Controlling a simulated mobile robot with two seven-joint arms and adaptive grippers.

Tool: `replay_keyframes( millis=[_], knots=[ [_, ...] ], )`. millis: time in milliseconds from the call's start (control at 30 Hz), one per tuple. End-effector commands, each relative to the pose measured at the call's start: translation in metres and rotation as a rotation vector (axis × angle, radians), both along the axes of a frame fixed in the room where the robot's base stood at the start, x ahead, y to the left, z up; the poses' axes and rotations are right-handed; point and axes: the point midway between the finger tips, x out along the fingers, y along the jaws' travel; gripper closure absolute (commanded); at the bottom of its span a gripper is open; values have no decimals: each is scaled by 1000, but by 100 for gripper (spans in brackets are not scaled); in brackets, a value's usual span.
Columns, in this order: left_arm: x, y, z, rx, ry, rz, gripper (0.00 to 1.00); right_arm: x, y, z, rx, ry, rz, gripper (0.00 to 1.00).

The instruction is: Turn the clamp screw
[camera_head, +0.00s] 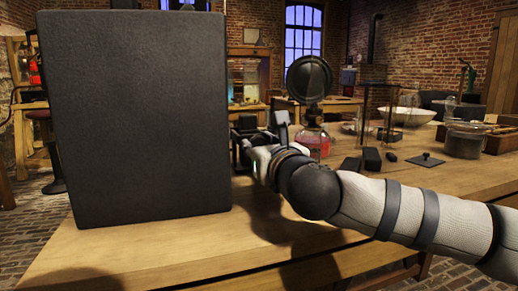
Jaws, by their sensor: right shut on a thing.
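My right gripper (247,130) reaches in from the right, over the wooden table, just beside the right edge of a large dark panel. It is shut on a small dark part. The fingers and wrist hide most of that part, so I cannot make out its shape or tell for sure that it is the clamp screw. No clamp screw shows clearly elsewhere. My left gripper is not in view.
The dark upright panel (135,120) blocks much of the left. A black disc (309,77) stands above a flask of red liquid (314,140). A white bowl (407,116), a dark-lidded glass jar (464,140) and small black blocks (372,159) stand on the table (150,258). Its front is bare.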

Motion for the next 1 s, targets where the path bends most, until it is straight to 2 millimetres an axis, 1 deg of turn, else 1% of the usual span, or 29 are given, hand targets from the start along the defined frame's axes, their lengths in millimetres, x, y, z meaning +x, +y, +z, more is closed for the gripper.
replay_keyframes(
  millis=[200, 633, 667, 700, 733, 1000],
  knots=[
    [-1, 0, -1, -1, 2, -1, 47, 0, 0, 0, 37, 11, 0, 100],
    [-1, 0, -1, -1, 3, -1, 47, 0, 0, 1, 43, 13, -1, 100],
    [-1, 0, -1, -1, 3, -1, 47, 0, 0, 1, 43, 13, -1, 68],
    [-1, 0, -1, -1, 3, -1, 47, 0, 0, 1, 43, 13, -1, 59],
    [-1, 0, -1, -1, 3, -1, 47, 0, 0, 1, 43, 13, -1, 52],
    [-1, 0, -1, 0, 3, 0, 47, 0, 0, 0, 43, 13, 0, 52]
  ],
)
